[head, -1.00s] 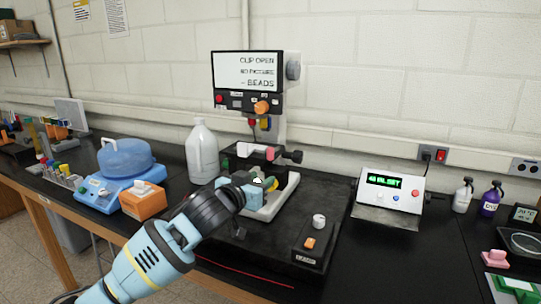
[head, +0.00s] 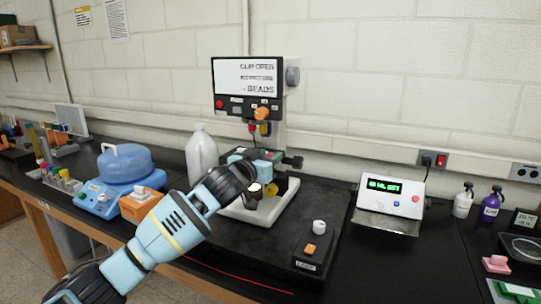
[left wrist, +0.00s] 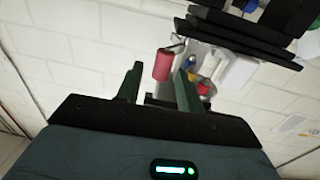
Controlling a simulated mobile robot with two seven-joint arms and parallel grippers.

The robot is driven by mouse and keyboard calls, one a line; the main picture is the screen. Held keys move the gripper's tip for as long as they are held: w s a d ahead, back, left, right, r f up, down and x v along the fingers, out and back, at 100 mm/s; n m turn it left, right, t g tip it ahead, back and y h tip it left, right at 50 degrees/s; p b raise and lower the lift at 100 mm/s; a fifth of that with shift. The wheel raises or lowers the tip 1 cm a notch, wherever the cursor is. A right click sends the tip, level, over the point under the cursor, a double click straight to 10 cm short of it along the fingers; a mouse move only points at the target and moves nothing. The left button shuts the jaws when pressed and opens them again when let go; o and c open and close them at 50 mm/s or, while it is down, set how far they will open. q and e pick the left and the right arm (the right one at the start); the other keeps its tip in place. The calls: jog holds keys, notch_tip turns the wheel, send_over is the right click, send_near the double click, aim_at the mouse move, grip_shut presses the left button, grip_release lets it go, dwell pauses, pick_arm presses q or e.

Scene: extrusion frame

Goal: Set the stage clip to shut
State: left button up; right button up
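The stage machine (head: 248,85) stands at the table's centre; its screen's top line reads "CLIP OPEN". My left gripper (head: 270,155) is in front of its column, just above the pale stage tray (head: 287,196). In the left wrist view its dark green fingers (left wrist: 158,88) are apart, with nothing seen gripped. A red cylinder (left wrist: 163,65) shows beyond the gap between them. The clip cannot be made out; my gripper and wrist cover much of the stage. A black bar with a knob (head: 293,162) sticks out right of the gripper. My right gripper is not in view.
A white jug (head: 201,152) stands close left of my wrist. An orange box (head: 142,204) and a blue domed device (head: 124,165) are farther left. A reader with a green display (head: 390,197) stands right. The black base carries a white knob (head: 319,227).

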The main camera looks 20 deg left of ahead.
pick_arm(q)
jog(key=shift+w+d, duration=0.1)
jog(key=shift+w, duration=0.75)
grip_shut()
